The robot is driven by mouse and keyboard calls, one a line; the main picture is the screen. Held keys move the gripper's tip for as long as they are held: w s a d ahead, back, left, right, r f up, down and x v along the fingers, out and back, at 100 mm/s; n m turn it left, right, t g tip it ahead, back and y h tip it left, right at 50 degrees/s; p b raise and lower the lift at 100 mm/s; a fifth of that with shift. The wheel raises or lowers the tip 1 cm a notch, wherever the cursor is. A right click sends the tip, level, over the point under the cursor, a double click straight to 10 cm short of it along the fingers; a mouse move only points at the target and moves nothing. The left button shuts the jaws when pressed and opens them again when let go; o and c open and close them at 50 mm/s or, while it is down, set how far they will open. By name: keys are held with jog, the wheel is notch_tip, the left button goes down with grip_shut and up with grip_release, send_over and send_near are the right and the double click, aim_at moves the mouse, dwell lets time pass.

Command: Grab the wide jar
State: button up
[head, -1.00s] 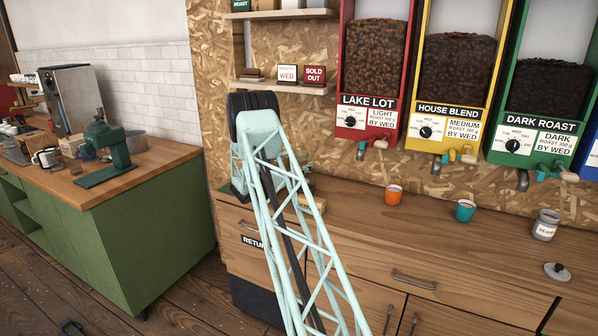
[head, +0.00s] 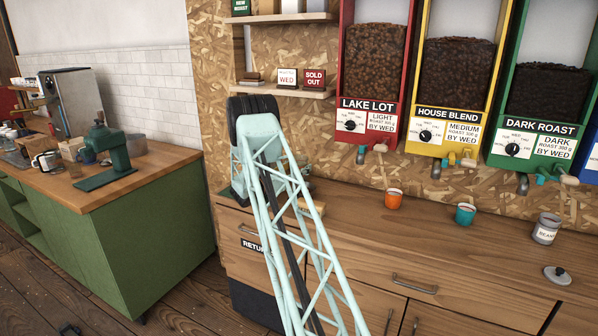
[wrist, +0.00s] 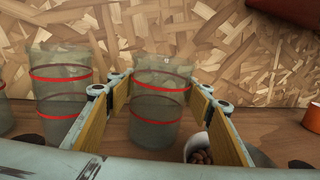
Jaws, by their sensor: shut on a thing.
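My gripper (wrist: 160,97) is around a clear greyish jar (wrist: 157,108) with two red bands, one finger at each side. It is shut on this jar, which is upright. A similar clear jar (wrist: 62,95) with two red bands stands just left of the left finger. I cannot tell from the picture which of the two is wider.
A white scoop or cup with beans (wrist: 201,152) is close beside the right finger. The wood-chip wall (wrist: 230,40) is close behind. On the counter (head: 420,235), an orange cup (head: 393,199), a teal cup (head: 465,214) and a beans canister (head: 545,229) stand to the right.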

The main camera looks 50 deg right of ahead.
jog(key=shift+r, duration=0.15)
notch_tip(320, 180, up, 10)
jog(key=p, duration=0.2)
dwell(0.4)
dwell(0.5)
